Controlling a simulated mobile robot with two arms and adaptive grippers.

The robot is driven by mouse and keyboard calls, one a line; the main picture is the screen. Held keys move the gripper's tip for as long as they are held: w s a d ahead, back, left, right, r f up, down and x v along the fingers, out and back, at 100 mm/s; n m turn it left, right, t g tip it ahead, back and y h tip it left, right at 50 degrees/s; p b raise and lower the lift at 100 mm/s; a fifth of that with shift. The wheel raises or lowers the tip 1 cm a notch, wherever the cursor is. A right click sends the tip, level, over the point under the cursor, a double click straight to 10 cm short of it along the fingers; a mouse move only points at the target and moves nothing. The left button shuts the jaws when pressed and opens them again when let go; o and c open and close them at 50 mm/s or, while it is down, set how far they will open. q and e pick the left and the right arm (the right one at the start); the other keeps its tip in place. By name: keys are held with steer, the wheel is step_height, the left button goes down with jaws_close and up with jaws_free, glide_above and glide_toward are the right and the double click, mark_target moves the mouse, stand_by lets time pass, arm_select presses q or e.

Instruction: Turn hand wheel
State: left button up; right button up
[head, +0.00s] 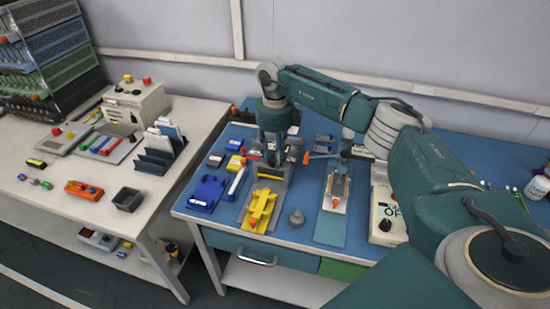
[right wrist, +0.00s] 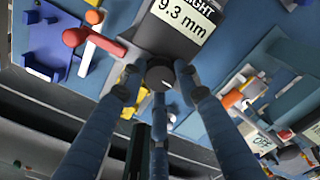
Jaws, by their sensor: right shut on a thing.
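The hand wheel (right wrist: 160,72) is a small round dark knob with a pale mark. It sits just below a display reading 9.3 mm (right wrist: 184,22) in the right wrist view. My right gripper (right wrist: 158,88) has its blue-grey fingers closed around the wheel. In the head view my right gripper (head: 274,150) is at the grey press-like device (head: 270,172) at the back of the blue table; there the wheel is hidden by the gripper. A red-tipped lever (right wrist: 95,40) is beside the display. My left gripper is not in view.
A yellow fixture (head: 260,208) stands in front of the device, with a blue tray (head: 207,194) to its left. A grey weight-like piece (head: 297,217) and a plate with a cell (head: 338,187) are to the right. A control box (head: 386,222) stands farther right.

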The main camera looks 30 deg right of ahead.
steer(key=n+b, duration=0.1)
steer(key=n, duration=0.2)
steer(key=shift+n, duration=0.3)
steer(key=shift+n+b, duration=0.4)
steer(key=shift+n, duration=1.3)
steer(key=o, duration=1.1)
steer(key=shift+o, duration=0.2)
step_height(320, 180, up, 12)
